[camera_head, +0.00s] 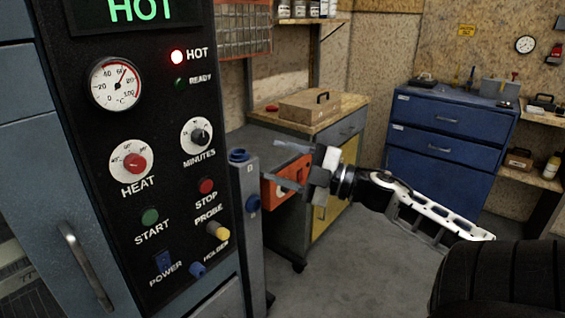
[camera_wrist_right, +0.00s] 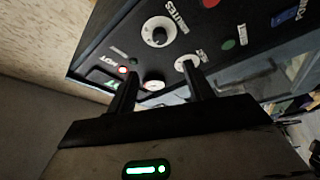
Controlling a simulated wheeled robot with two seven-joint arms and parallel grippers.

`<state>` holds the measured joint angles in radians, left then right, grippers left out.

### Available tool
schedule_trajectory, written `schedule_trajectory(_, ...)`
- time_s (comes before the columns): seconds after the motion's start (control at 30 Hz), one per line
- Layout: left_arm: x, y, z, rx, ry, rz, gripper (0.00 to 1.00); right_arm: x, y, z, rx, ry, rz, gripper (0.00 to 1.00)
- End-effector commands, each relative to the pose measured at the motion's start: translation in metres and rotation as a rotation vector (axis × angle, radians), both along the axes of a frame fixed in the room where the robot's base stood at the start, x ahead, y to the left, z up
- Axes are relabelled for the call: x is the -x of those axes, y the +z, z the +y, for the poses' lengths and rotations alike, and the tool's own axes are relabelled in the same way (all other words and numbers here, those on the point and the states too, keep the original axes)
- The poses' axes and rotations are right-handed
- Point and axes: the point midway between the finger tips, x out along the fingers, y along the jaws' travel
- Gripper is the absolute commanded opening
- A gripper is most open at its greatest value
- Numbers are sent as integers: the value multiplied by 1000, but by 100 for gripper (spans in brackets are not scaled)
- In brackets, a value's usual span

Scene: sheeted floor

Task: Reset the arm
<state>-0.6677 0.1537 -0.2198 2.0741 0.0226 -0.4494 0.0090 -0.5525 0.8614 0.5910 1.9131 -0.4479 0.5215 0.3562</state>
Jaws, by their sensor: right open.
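My right arm reaches in from the right in the head view. Its gripper (camera_head: 277,164) is open, with its fingers pointing left toward the black control panel (camera_head: 125,185). Nothing shows between the fingers. In the right wrist view the gripper (camera_wrist_right: 158,70) has its two dark fingers apart, and the panel (camera_wrist_right: 215,55) fills the space beyond them. The fingers overlap the panel's knobs in that view; I cannot tell the exact gap, but in the head view they stand to the right of the panel. My left gripper is not in view.
The panel's red HOT lamp (camera_head: 176,57) is lit. A narrow grey post (camera_head: 246,225) with blue fittings stands beside the panel. An orange part (camera_head: 283,180) sits behind the gripper. A workbench (camera_head: 350,112) and a blue drawer cabinet (camera_head: 440,148) stand behind; grey floor (camera_head: 345,270) is open below.

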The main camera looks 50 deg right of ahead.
Motion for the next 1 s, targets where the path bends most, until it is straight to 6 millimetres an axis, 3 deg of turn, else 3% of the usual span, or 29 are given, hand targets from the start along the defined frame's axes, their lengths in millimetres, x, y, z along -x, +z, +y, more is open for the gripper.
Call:
schedule_trajectory(0.33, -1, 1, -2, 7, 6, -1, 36, 0, 0, 0, -1, -1, 1, 52)
schedule_trajectory(0.47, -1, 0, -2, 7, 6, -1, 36, 1, -22, 2, -64, -39, 35, 52)
schedule_trajectory(0.57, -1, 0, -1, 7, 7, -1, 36, 5, -69, 11, -197, -124, 120, 52)
schedule_trajectory(0.67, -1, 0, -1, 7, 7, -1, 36, 17, -135, 33, -370, -237, 263, 52)
schedule_trajectory(0.8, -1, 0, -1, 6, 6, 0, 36, 44, -221, 91, -588, -363, 511, 52)
schedule_trajectory(0.9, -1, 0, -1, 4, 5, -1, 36, 67, -265, 145, -708, -409, 694, 52)
schedule_trajectory(1.0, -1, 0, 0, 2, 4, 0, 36, 89, -293, 197, -796, -424, 857, 52)
